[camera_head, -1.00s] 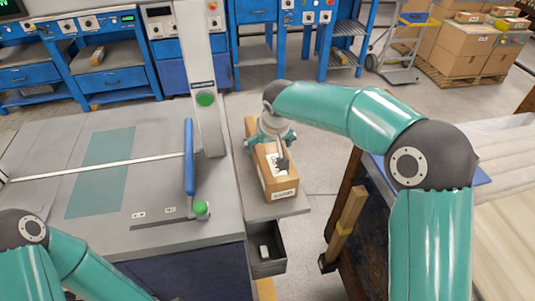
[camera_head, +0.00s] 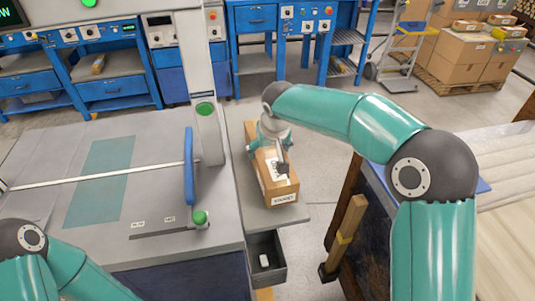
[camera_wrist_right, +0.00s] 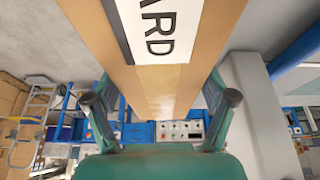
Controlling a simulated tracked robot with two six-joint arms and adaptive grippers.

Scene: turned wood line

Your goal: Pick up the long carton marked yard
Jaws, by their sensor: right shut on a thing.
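The long carton (camera_head: 271,186) is brown, with a white label on top and a small marked label on its near end. It is at the narrow side shelf (camera_head: 255,215), right of the grey machine table. In the right wrist view the carton (camera_wrist_right: 165,85) runs between my fingers, and its label reads "ARD", with the rest cut off. My right gripper (camera_head: 270,145) is shut on the carton's sides from above; it also shows in the right wrist view (camera_wrist_right: 160,100). Whether the carton's underside clears the shelf is hard to tell. My left gripper is out of view.
The machine column (camera_head: 204,130) and blue lever (camera_head: 189,165) stand close left of the carton. An open grey drawer (camera_head: 265,262) is below the shelf. A wooden post (camera_head: 345,235) and a padded bench (camera_head: 500,220) are at right. Floor between is clear.

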